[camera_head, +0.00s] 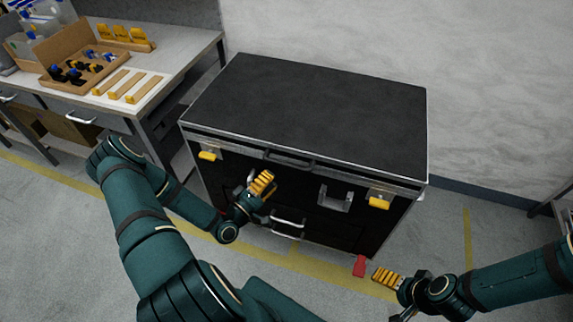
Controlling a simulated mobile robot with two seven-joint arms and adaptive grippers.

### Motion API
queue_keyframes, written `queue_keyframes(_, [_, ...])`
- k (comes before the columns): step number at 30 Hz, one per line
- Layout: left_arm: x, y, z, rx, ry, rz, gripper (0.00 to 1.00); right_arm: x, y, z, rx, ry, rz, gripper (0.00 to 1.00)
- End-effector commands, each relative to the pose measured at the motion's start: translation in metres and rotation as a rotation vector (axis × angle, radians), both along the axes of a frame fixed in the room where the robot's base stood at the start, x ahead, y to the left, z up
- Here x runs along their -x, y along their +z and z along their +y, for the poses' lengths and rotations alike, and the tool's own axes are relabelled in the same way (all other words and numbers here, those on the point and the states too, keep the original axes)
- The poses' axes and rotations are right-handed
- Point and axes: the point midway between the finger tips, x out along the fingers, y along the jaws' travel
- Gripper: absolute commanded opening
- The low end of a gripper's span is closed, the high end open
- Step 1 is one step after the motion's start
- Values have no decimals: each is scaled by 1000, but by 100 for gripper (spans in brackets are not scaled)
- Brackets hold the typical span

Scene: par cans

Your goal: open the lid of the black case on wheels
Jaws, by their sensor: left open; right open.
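The black case (310,105) stands on the floor against the wall, its flat black lid closed and edged in silver metal. A dark handle (290,158) is at the lid's front edge. Yellow latches sit at the front left (208,155) and front right (379,201). My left gripper (263,183) is open and empty in front of the case's front face, below the lid edge. My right gripper (386,277) is open and empty, low at the right, near a red piece (360,266) at the case's bottom.
A workbench (190,50) stands at the left with a cardboard box (85,62) of small parts and yellow-ended strips (127,86). The grey wall (480,90) is behind the case. Floor with yellow lines is open at the right.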

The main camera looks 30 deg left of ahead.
Motion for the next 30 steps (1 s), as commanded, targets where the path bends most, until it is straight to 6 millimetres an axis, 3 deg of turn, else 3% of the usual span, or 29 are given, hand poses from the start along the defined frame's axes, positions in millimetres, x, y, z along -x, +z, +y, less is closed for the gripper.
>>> queue_keyframes(6, [-41, 7, -7, -2, -3, -2, 48, -1, -3, 0, 0, -1, -2, 92])
queue_keyframes(12, [-65, 12, -11, -2, -2, 0, 48, -1, -5, 0, 0, -1, -3, 92])
queue_keyframes(26, [-74, 14, -12, -1, 0, 1, 47, -1, -5, 0, 0, -1, -3, 92])
queue_keyframes(30, [-74, 14, -12, -1, 0, 1, 0, -1, -5, 0, 0, -1, -3, 92])
